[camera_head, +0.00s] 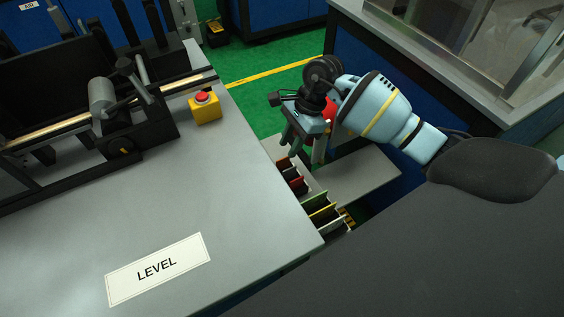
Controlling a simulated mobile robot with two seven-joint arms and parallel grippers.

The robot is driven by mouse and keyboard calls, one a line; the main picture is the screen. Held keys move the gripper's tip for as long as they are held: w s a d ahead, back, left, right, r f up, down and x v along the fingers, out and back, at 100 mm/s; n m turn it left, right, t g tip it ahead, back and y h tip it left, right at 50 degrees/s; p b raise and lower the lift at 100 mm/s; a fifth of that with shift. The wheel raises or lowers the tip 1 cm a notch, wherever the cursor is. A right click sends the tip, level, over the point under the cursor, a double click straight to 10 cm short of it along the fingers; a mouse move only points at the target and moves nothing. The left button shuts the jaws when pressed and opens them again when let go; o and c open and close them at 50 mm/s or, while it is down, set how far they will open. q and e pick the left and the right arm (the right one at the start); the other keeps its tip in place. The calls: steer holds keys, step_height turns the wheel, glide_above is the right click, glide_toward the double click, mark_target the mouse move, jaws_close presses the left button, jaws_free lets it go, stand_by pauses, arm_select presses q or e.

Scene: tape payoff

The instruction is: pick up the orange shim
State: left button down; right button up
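A small rack (312,190) at the right edge of the grey table holds several thin upright coloured plates. One plate near the far end has an orange-brown edge (283,162); it may be the orange shim, but its colour is hard to tell at this size. A red plate (297,183) and a yellow-green plate (320,208) stand closer to me. My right gripper (304,148) hangs over the far end of the rack, fingers pointing down and apart, with nothing clearly between them. It partly hides the far slots. My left gripper is out of view.
The grey table (180,200) is mostly bare, with a LEVEL label (158,268). A yellow box with a red button (204,108) and a black machine with a roller (103,98) stand at its far left. A grey shelf (362,180) lies right of the rack.

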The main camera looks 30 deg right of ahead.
mark_target(283, 159)
steer(key=shift+x, duration=3.1)
steer(key=shift+w+d, duration=0.15)
jaws_close()
